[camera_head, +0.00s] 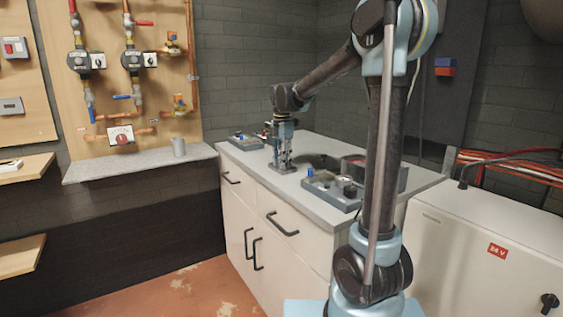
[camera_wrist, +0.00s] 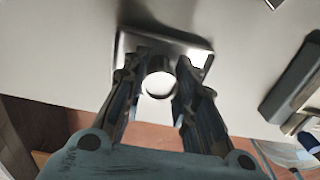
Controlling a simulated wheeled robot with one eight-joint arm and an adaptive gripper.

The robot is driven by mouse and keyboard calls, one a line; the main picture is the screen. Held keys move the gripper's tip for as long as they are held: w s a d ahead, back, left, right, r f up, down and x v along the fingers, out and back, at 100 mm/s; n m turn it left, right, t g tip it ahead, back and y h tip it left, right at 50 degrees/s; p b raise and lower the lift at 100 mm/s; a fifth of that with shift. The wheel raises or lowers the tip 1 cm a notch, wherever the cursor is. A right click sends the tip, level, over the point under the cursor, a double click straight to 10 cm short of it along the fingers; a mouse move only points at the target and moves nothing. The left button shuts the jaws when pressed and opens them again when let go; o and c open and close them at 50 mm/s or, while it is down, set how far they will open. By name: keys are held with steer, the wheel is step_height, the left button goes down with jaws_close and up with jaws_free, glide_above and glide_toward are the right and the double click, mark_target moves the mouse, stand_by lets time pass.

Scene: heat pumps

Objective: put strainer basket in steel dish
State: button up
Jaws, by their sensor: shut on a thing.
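My gripper (camera_head: 283,161) points down over the worktop. In the wrist view its two fingers (camera_wrist: 160,66) are shut on a small round metal piece, the strainer basket (camera_wrist: 158,86), which shows as a bright, short cylinder between them. The steel dish (camera_wrist: 203,47), shallow and square with a shiny rim, lies right under and behind the basket. The dish also shows in the head view (camera_head: 284,170) below my fingers. The basket is over the dish area; I cannot tell whether it touches the dish floor. In the head view the fingers hide the basket.
A grey tray of parts (camera_head: 326,198) stands on the worktop (camera_head: 258,170) to the right, and another tray (camera_head: 244,140) at the left back. The front worktop is partly clear.

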steer(key=o, duration=1)
step_height(320, 180, up, 12)
stand_by(0.3)
